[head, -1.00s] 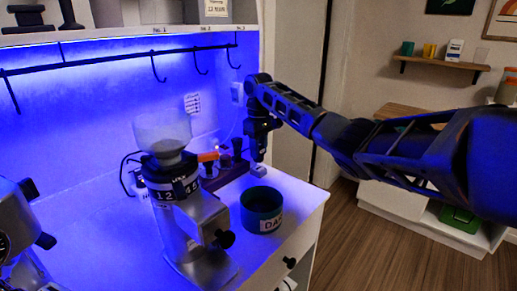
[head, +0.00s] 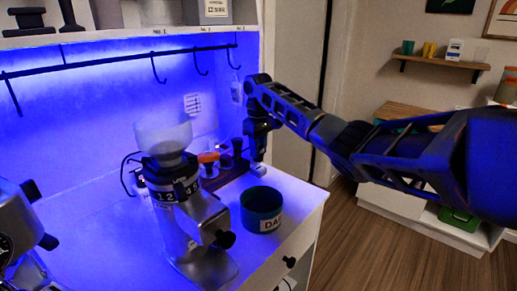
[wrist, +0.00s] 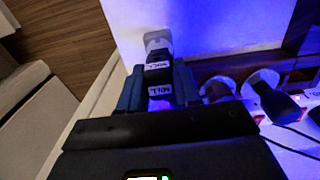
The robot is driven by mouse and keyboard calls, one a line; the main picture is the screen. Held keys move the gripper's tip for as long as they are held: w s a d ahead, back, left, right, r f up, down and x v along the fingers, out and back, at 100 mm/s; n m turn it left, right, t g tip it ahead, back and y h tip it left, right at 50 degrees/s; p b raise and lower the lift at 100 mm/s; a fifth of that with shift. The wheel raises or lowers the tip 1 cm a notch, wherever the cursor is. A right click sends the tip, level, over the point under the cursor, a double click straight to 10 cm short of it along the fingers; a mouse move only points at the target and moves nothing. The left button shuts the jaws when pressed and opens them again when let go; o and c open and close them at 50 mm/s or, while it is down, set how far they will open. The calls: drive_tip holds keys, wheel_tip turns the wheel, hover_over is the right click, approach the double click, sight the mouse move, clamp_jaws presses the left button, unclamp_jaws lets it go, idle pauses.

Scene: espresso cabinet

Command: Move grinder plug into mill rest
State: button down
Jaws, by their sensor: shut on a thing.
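The grinder plug (wrist: 158,75) is a dark block with white MILL labels, in the wrist view. My gripper (wrist: 159,88) is shut on it, with one finger on each side. In the head view my gripper (head: 257,150) points down over the back right part of the counter. A small pale block (head: 258,170) sits just below my gripper there. A pale rounded piece (wrist: 157,41) shows just beyond the plug in the wrist view. It may be the mill rest, but I cannot tell whether the plug touches it or sits in it.
The grinder (head: 180,200) stands on the counter to the left. A dark green tub (head: 262,207) stands in front of my gripper. Several dark-handled items (head: 225,160) stand in a holder close to its left. The counter's right edge is near.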

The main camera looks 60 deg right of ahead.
drive_tip(key=shift+f+b, duration=0.3)
drive_tip(key=shift+f, duration=1.3)
drive_tip(key=c, duration=0.7)
unclamp_jaws()
wheel_tip(320, 180, up, 8)
drive_tip(key=shift+f+b, duration=0.1)
drive_tip(key=shift+b, duration=0.6)
drive_tip(key=shift+s, duration=0.1)
